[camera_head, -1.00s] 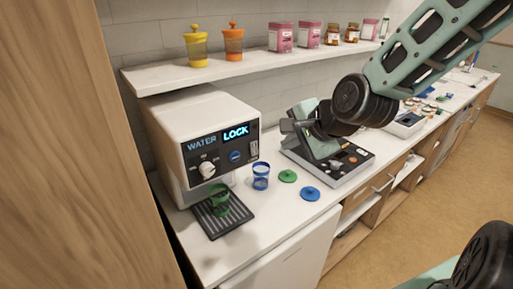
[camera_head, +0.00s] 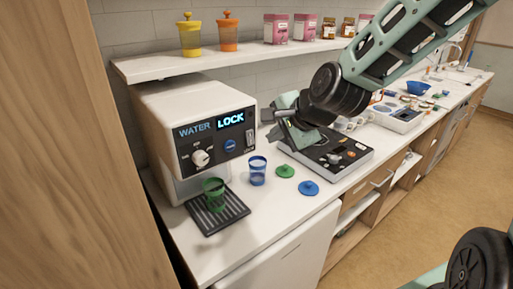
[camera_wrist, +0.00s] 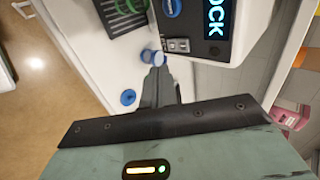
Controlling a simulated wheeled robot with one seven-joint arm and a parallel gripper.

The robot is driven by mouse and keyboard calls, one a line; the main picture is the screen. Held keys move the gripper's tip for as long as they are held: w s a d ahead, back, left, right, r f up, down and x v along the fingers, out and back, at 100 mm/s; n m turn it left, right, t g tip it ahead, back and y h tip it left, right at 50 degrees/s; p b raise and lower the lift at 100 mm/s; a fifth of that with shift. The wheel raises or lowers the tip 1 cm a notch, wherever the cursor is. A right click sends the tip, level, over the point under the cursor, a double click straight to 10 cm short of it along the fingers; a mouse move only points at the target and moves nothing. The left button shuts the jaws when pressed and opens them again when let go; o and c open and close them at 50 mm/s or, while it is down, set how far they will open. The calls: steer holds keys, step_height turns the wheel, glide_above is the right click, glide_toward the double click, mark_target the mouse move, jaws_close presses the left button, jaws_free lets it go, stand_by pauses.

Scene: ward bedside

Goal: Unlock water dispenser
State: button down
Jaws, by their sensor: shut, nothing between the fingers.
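The white water dispenser (camera_head: 185,105) stands at the left end of the counter. Its lit display (camera_head: 231,118) reads LOCK, beside the word WATER. Its dark front panel has a white round knob (camera_head: 201,158), a blue button (camera_head: 230,145) and a small switch (camera_head: 249,138) at the right edge. The switch also shows in the wrist view (camera_wrist: 179,45). My gripper (camera_head: 268,124) is shut and empty, just right of the panel's switch side. In the wrist view its closed fingertips (camera_wrist: 157,70) point toward the switch and the blue cup; contact is not visible.
A green cup (camera_head: 213,193) stands on the drip tray (camera_head: 232,214). A blue cup (camera_head: 257,171), a green lid (camera_head: 285,171) and a blue lid (camera_head: 309,188) are on the counter. A grey device (camera_head: 335,155) sits beneath my arm. A shelf (camera_head: 200,63) hangs above.

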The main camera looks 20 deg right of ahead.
mark_target(250, 135)
steer(key=shift+w+a+f+p, duration=0.35)
steer(key=shift+w+f, duration=0.35)
steer(key=shift+w, duration=0.45)
steer(key=shift+w+a+f+p, duration=0.35)
steer(key=shift+w+f, duration=0.35)
steer(key=shift+w, duration=0.4)
steer(key=shift+w+a+f+p, duration=0.25)
steer(key=shift+w+a+f, duration=0.35)
steer(key=shift+w, duration=0.55)
steer(key=shift+d+f, duration=0.15)
steer(key=shift+d, duration=0.05)
steer(key=f+b, duration=0.1)
steer(key=b, duration=0.2)
steer(key=shift+w+t+b, duration=0.15)
steer(key=shift+t+b, duration=0.15)
steer(key=shift+r+p, duration=0.45)
steer(key=shift+p, duration=0.05)
steer(key=shift+r, duration=0.1)
steer(key=shift+w+a+r+p, duration=0.1)
steer(key=shift+w+r+p, duration=0.05)
steer(key=shift+r+p, duration=0.6)
